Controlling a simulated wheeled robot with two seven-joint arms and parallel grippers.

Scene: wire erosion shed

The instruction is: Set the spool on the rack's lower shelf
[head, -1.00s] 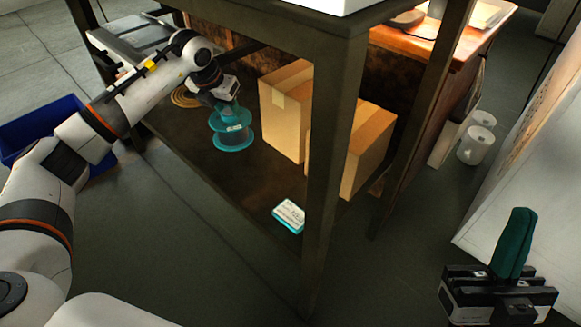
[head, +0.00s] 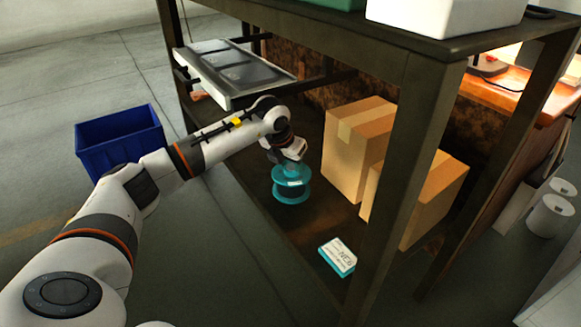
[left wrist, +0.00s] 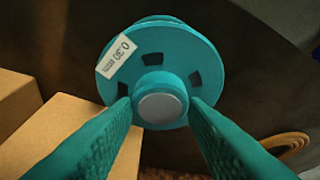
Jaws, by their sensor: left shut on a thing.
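The teal spool (head: 291,185) with a white label is upright over the rack's lower shelf (head: 308,218), left of the cardboard boxes. I cannot tell whether its bottom flange touches the shelf. My left gripper (head: 291,165) reaches down from above and is shut on the spool's top hub. In the left wrist view the two teal fingers flank the grey-capped hub of the spool (left wrist: 178,52), over its slotted flange. My right gripper is out of view.
Two cardboard boxes (head: 352,155) stand right of the spool. A white-and-teal labelled packet (head: 338,257) lies near the shelf's front edge. A rack post (head: 408,165) rises at right. A grey tray (head: 225,72) juts out above my forearm. A blue bin (head: 118,143) stands left.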

